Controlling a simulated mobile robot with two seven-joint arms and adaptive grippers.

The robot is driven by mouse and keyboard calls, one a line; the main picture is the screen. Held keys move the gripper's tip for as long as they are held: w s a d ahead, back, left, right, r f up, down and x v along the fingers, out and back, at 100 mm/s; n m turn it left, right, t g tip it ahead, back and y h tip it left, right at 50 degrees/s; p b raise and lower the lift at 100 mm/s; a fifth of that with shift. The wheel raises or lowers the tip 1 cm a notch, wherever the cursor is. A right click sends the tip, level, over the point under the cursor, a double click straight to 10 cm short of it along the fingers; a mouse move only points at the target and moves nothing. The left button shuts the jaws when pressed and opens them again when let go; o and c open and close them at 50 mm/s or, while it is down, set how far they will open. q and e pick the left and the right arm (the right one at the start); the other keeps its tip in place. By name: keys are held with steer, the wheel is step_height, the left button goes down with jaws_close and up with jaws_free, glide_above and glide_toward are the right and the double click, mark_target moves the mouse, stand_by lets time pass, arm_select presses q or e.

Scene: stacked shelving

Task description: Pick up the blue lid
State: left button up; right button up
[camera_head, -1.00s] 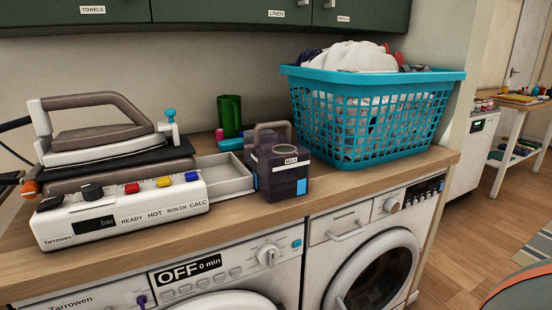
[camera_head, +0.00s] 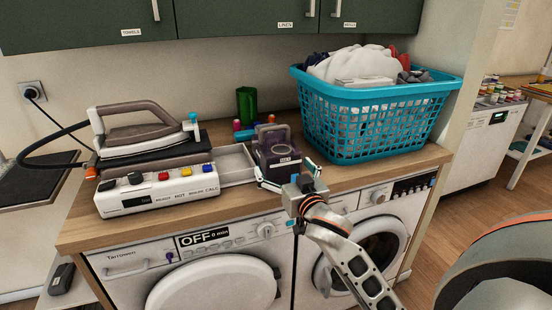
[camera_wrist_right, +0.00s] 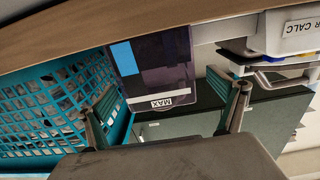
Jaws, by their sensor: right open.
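A small light-blue cap (camera_head: 193,118) stands at the right end of the iron (camera_head: 130,135), the only lid-like blue part I see; I cannot tell whether it is the lid meant. The dark purple water tank (camera_head: 276,150) with a MAX label stands on the counter right of the steam station; its blue patch shows in the right wrist view (camera_wrist_right: 124,58). My right gripper (camera_head: 287,178) is open in front of the tank, its fingers to either side. My left gripper is out of view.
The steam station (camera_head: 155,190) and its open grey tray (camera_head: 236,163) are left of the tank. A turquoise laundry basket (camera_head: 370,125) stands close on the right. A green container (camera_head: 246,104) stands behind. Green cabinets (camera_head: 240,18) hang above; washing machines (camera_head: 215,285) are below.

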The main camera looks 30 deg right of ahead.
mark_target(279, 146)
steer(key=x, duration=0.5)
steer(key=shift+w+d+r, duration=0.1)
steer(key=shift+w+d, duration=0.05)
steer(key=shift+d, duration=0.05)
steer(key=c, duration=1.7)
steer(key=shift+r, duration=0.2)
steer(key=c, duration=0.4)
steer(key=shift+o, duration=0.2)
steer(key=shift+r, duration=0.5)
step_height(279, 146, up, 19)
steer(key=p, duration=0.5)
